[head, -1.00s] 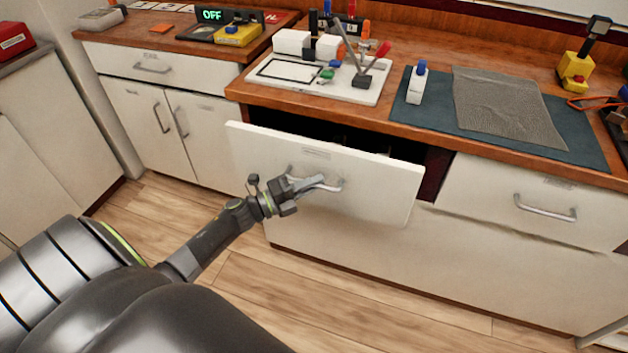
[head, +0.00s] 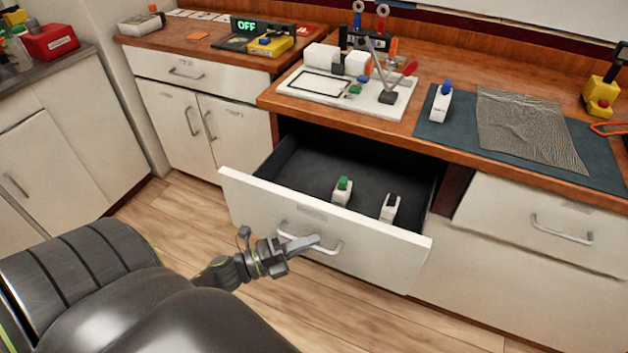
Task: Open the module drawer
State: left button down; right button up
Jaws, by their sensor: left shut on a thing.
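The module drawer (head: 375,261) is pulled well out of the wooden-topped bench, and its dark inside shows. A white module with a green top (head: 342,190) and a white module with a black top (head: 389,207) stand inside it, near the front panel. My left gripper (head: 301,243) is shut on the drawer's handle (head: 330,249) at its left part. My right gripper is not in view.
A white board (head: 345,101) with several parts and a blue-topped white module (head: 441,103) on a dark mat (head: 455,133) lie on the bench top. A shut drawer (head: 540,218) is to the right. Wood floor (head: 180,215) is clear at the left.

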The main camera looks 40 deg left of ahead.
pick_arm(q)
jog(key=shift+s+d, duration=0.2)
jog(key=shift+s, duration=0.55)
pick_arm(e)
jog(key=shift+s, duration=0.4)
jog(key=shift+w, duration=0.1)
pick_arm(q)
jog(key=c, duration=1.5)
grip_release()
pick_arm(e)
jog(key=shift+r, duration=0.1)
